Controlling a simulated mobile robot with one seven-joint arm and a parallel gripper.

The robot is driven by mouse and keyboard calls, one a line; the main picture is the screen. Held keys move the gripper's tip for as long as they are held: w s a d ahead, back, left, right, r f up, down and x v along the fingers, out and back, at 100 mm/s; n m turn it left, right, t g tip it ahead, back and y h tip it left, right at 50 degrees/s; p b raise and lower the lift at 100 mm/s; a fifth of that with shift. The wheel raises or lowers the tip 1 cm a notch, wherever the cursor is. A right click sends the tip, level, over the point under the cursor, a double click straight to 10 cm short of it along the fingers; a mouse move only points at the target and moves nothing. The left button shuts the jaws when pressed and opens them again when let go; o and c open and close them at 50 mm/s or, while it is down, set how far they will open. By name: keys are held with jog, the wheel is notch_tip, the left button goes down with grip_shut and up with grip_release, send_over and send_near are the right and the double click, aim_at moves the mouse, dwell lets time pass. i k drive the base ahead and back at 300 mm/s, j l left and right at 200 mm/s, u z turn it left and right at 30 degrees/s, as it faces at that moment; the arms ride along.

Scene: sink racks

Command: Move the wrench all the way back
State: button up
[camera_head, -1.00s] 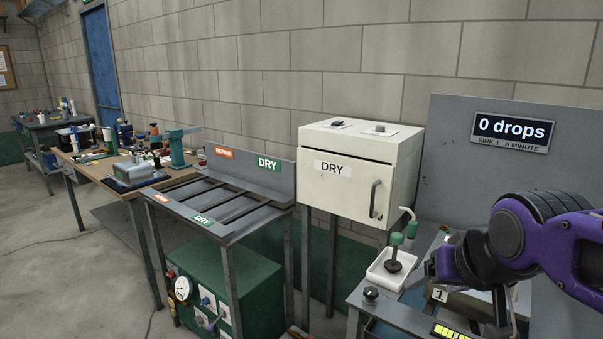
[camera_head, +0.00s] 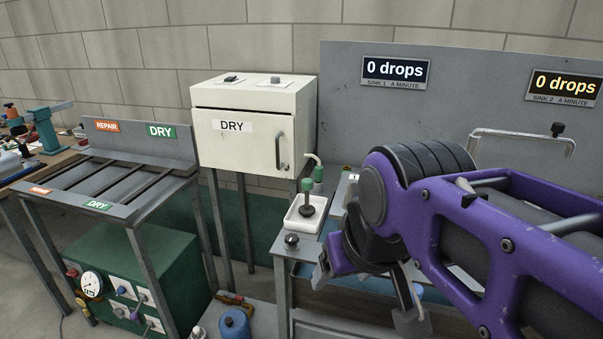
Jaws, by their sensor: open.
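I cannot pick out a wrench for certain. A small tool with a red and yellow handle (camera_head: 234,299) lies on the low shelf below the bench, but I cannot tell what it is. My gripper (camera_head: 366,292) hangs over the front of the sink bench, with its two fingers spread apart. I see nothing between them. My purple arm covers much of the sink area behind it, so anything there is hidden.
A white tray (camera_head: 305,214) with a green-topped plunger-like piece stands at the bench's left end, beside a dark knob (camera_head: 291,240). A cream DRY cabinet (camera_head: 250,125) stands left of it. Further left is a slatted rack (camera_head: 120,183). Sink displays read 0 drops.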

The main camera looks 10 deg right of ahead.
aim_at(420, 289)
jog(key=k+l+z, duration=0.3)
jog(key=z, duration=0.2)
jog(key=k+l+z, duration=0.45)
jog(key=i+j+z, duration=0.1)
jog(key=j+z, duration=0.25)
jog(key=j, duration=0.5)
jog(key=j+z, duration=0.35)
jog(key=j, duration=0.45)
jog(key=k+j+z, duration=0.15)
jog(key=j+z, duration=0.2)
jog(key=j, duration=0.5)
jog(key=i+l, duration=0.15)
